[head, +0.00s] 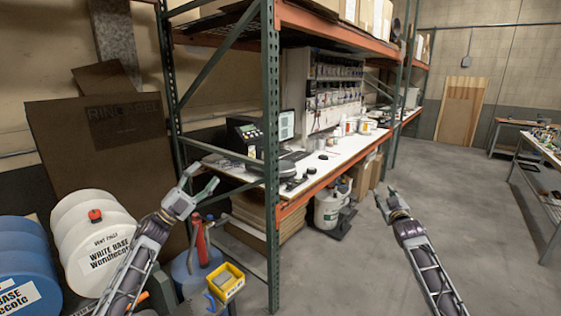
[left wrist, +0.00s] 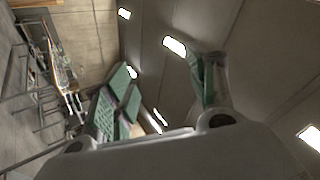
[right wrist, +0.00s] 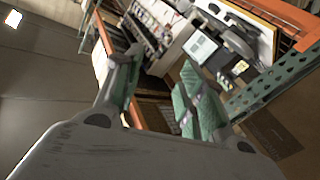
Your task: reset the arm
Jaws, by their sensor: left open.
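My left gripper (head: 203,177) is raised in front of the green rack post, with its fingers apart and nothing between them. Its spread fingers also show in the left wrist view (left wrist: 165,85), against ceiling lights and wall. My right gripper (head: 387,194) is over the open floor to the right of the rack, apart from everything. Its fingers are spread and empty in the right wrist view (right wrist: 157,80), with the workbench and rack beyond them.
A green and orange rack (head: 272,150) holds a white workbench (head: 322,160) with equipment and containers. White drums (head: 90,265), blue drums (head: 20,240) and a yellow bin (head: 226,281) stand at lower left. A table (head: 545,150) stands at right. The grey floor (head: 440,180) between is clear.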

